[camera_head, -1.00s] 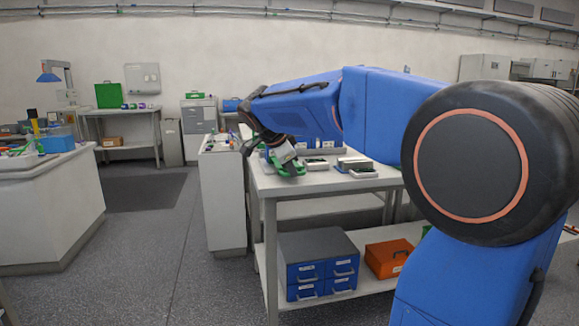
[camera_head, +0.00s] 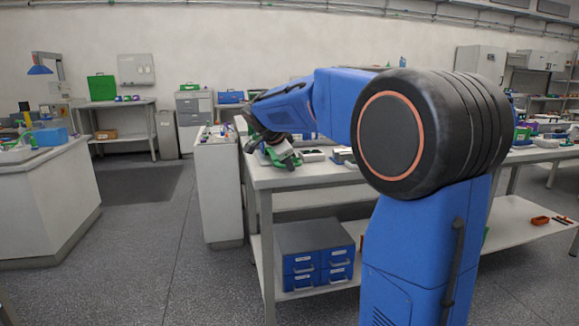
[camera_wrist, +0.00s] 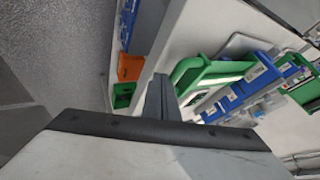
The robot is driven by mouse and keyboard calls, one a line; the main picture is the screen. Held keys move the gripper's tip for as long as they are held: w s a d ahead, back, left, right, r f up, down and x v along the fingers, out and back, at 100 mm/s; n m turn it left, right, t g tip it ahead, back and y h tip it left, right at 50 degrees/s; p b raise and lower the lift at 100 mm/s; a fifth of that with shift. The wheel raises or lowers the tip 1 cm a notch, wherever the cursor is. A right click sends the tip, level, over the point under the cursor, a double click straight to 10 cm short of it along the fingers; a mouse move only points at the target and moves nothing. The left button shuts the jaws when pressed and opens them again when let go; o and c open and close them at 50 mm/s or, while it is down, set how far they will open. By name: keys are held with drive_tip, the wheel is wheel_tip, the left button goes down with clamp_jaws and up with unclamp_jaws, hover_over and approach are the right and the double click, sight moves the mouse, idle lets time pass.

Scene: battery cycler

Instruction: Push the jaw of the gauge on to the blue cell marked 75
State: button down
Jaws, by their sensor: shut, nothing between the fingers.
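My gripper (camera_head: 284,158) is at the left end of the workbench in the head view, beside or over something green on its top. In the wrist view my gripper (camera_wrist: 162,90) shows as narrow dark fingers, closed together and empty, next to a green tray (camera_wrist: 187,68). Several blue blocks with pale labels, possibly cells, stand right of the tray; one blue block (camera_wrist: 262,72) is the clearest. The label numbers are too small to read, so I cannot tell which is marked 75. Grey metal parts lie among the blocks, but I cannot clearly make out the gauge or its jaw.
The workbench (camera_head: 300,178) has a lower shelf with blue drawers (camera_head: 316,265). Other small devices (camera_head: 342,155) sit on its top, right of the gripper. A narrow white cabinet (camera_head: 219,195) stands at its left. Open floor (camera_head: 135,255) lies further left.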

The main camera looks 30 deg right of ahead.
drive_tip(key=shift+w, duration=0.1)
drive_tip(key=shift+w+d, duration=0.25)
drive_tip(key=shift+w, duration=0.5)
drive_tip(key=shift+w+d, duration=0.2)
drive_tip(key=shift+w, duration=0.55)
drive_tip(key=shift+s, duration=0.1)
